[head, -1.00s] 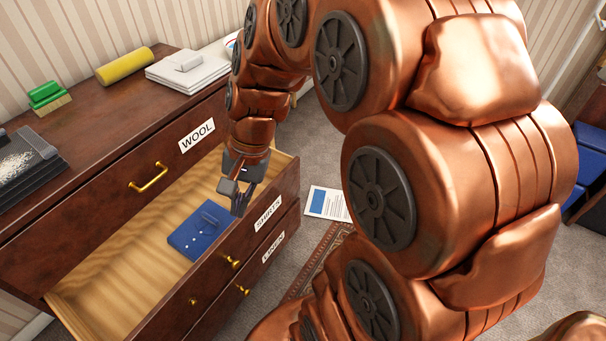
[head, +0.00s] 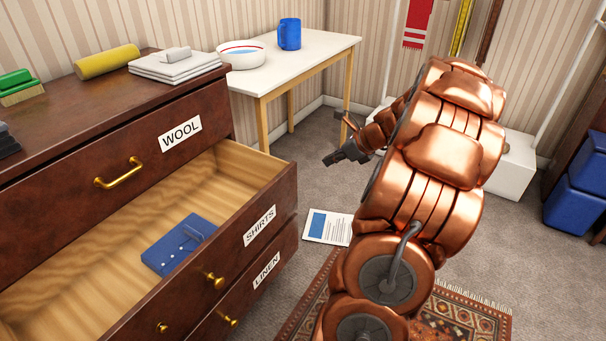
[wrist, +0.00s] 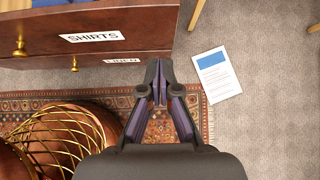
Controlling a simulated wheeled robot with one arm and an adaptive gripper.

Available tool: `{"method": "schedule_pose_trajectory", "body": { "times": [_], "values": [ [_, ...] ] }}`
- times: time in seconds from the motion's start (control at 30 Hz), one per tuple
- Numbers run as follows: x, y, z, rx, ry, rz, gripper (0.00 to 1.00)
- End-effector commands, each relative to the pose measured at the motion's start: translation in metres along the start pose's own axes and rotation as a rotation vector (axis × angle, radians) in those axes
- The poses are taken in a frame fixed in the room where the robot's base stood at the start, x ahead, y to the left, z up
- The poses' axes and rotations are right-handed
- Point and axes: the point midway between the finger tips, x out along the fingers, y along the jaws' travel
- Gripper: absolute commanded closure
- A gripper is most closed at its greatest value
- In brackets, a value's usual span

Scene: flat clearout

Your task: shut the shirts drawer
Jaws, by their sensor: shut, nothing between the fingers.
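The shirts drawer (head: 262,222) stands pulled out of the dark wooden dresser, its front labelled SHIRTS, with brass knobs (head: 215,281). A folded blue shirt (head: 180,245) lies inside it. In the wrist view the drawer front (wrist: 130,38) crosses the upper left. My gripper (head: 328,160) is shut and empty, out in the air to the right of the drawer and apart from it. In the wrist view its fingertips (wrist: 157,72) meet, over the floor beyond the drawer's front corner.
A paper (head: 328,227) and patterned rug (head: 470,315) lie on the floor.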

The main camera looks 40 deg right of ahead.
Motion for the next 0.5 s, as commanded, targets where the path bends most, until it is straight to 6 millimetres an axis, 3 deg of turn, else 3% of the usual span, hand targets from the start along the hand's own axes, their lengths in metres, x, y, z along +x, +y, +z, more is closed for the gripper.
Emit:
{"method": "schedule_pose_trajectory", "body": {
  "times": [0.17,0.5],
  "values": [
    [0.014,-0.003,-0.004,0.014,-0.003,-0.005,1.0],
    [0.073,-0.003,-0.004,0.008,-0.001,-0.003,1.0]
  ]
}}
